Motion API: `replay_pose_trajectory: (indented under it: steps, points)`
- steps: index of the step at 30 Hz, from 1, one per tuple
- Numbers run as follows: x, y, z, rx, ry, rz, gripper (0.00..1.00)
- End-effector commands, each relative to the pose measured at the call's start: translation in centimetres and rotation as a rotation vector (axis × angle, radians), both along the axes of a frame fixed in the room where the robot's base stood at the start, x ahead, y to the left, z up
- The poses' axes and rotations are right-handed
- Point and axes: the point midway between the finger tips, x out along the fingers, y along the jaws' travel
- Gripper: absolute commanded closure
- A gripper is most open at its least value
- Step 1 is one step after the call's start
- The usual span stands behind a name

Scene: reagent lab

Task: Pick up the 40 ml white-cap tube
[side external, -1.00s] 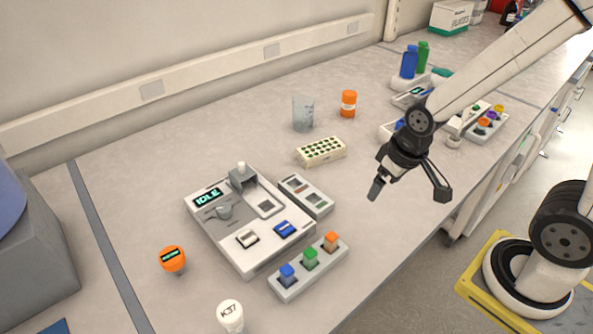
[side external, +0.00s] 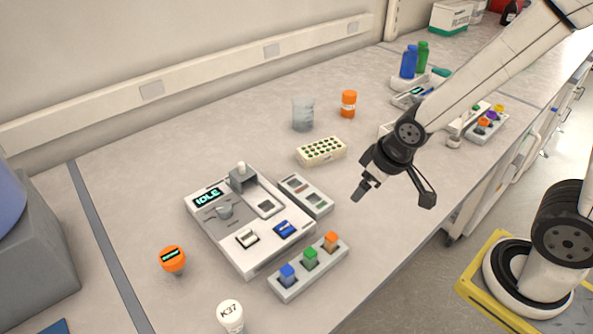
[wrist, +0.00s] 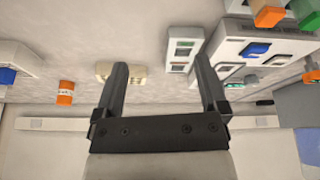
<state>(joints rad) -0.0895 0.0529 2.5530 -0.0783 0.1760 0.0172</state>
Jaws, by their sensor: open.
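A white-capped tube (side external: 230,314) marked K37 stands at the front edge of the side view, its lower part cut off by the frame. I cannot read its volume. My gripper (side external: 395,196) is open and empty above the bench, well to the right of and farther back than the tube. Its two spread fingers also show in the wrist view (wrist: 161,66), with nothing between them. I cannot make out the white-capped tube in the wrist view. An orange-capped tube (side external: 172,260) stands to the left of and behind the white-capped one.
The device reading IDLE (side external: 265,258) lies between my gripper and the tube. In front of it is a strip with blue, green and orange caps (side external: 300,283). A cream rack (side external: 321,151), a beaker (side external: 302,115) and an orange jar (side external: 348,104) stand behind.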

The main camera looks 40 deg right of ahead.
Motion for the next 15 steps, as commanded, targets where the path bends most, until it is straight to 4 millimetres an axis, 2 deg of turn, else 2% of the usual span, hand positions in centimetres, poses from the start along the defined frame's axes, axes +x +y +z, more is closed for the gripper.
replay_pose_trajectory:
  steps: [8,12,15]
  points:
    - [3.0,7.4,-0.5,0.033,-0.236,0.305,0.08]
    - [3.3,12.2,-0.4,0.096,-0.351,0.469,0.08]
    - [2.7,15.8,-0.3,0.158,-0.427,0.587,0.08]
